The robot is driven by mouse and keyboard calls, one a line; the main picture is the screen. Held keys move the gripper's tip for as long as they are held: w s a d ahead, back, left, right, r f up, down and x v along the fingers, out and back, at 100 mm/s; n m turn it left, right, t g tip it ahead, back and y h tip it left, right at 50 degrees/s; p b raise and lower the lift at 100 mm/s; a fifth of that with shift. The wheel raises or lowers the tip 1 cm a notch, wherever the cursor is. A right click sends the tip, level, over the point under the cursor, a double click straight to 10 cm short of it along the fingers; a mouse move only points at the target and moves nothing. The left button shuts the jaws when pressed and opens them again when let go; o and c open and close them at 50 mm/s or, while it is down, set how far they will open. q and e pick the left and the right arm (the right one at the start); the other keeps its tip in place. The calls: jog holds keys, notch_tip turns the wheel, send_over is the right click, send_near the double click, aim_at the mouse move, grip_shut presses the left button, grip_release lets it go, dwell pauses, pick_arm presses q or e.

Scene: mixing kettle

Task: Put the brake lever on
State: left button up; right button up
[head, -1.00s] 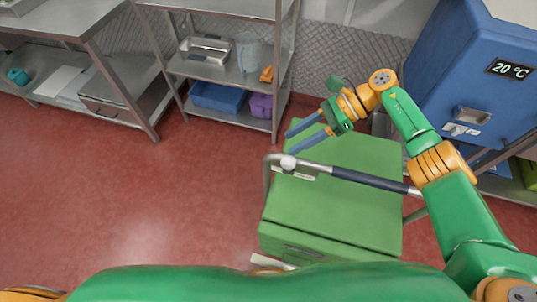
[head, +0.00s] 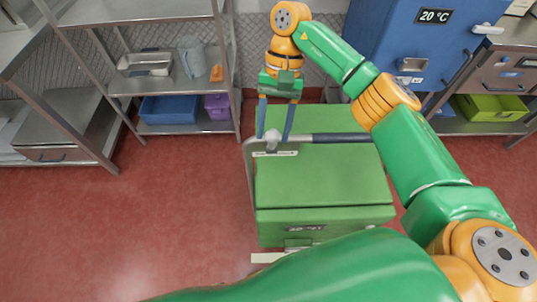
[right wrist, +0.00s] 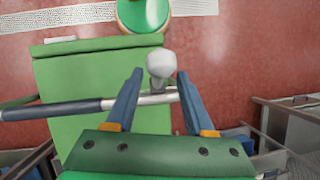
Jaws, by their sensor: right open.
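The brake lever shows as a pale grey knob (head: 272,138) on the push bar (head: 335,138) of a green cart (head: 315,185). A small white label sits below the knob. My right gripper (head: 274,134) reaches down over the bar, open, with one blue finger on each side of the knob. In the right wrist view the knob (right wrist: 161,66) stands between the two fingertips (right wrist: 160,77), with a gap visible at both sides. Whether a finger touches the bar is unclear. My left gripper is not in view.
A metal shelf (head: 170,82) with trays and a blue bin (head: 168,110) stands behind on the left. A blue cabinet (head: 400,45) reading 20 °C stands at the back right. Red floor (head: 160,215) is clear left of the cart.

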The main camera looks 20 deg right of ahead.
aim_at(271, 147)
notch_tip(271, 147, down, 4)
jog(key=shift+s+a+r+b, duration=0.1)
jog(key=shift+a+b, duration=0.05)
jog(key=shift+b, duration=0.25)
jog(key=shift+s+a+f+b, duration=0.25)
jog(key=shift+s+f+b, duration=0.2)
jog(key=shift+b, duration=0.1)
jog(key=shift+s+a+f+b, duration=0.15)
jog(key=shift+f+b, duration=0.5)
jog(key=shift+s+a+f, duration=0.1)
jog(key=shift+s+f, duration=0.05)
grip_shut()
